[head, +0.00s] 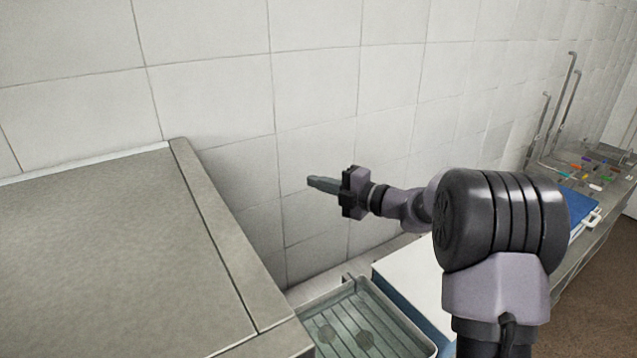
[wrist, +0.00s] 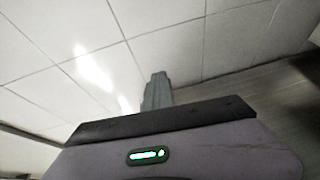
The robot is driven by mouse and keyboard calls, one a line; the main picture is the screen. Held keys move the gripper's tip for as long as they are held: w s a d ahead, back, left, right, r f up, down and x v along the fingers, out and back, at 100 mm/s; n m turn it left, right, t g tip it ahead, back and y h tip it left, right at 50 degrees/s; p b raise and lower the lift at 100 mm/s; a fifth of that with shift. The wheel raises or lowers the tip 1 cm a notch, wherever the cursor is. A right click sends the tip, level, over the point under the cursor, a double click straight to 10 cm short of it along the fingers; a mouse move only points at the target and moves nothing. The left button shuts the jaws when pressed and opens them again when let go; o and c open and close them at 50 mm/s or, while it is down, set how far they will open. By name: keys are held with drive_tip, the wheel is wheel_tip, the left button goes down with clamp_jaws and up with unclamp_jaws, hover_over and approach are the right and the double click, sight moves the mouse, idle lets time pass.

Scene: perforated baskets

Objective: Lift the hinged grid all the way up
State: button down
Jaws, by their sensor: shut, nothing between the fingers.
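A grey-green basin (head: 409,326) with a barred grid (head: 349,316) shows at the bottom of the head view, cut off by the lower edge. The grid appears to lie flat, with two round shapes showing through its bars. I cannot make out its hinge. My gripper (head: 313,183) is up in the air in front of the tiled wall, above and to the left of the grid, not touching it. Its fingers are together and empty, pointing left. In the wrist view the closed fingers (wrist: 157,88) point at the wall; the grid is not seen there.
A large grey box-like unit (head: 100,260) stands at the left, its edge beside the basin. A white tiled wall (head: 220,100) runs behind. A white-topped counter (head: 415,280) is right of the basin, partly behind my arm. Farther right are a blue board (head: 578,206) and small coloured items (head: 598,175).

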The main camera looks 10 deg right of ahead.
drive_tip(key=c, duration=1.3)
unclamp_jaws()
drive_tip(key=v, duration=1.7)
drive_tip(key=shift+s+d+r, duration=0.15)
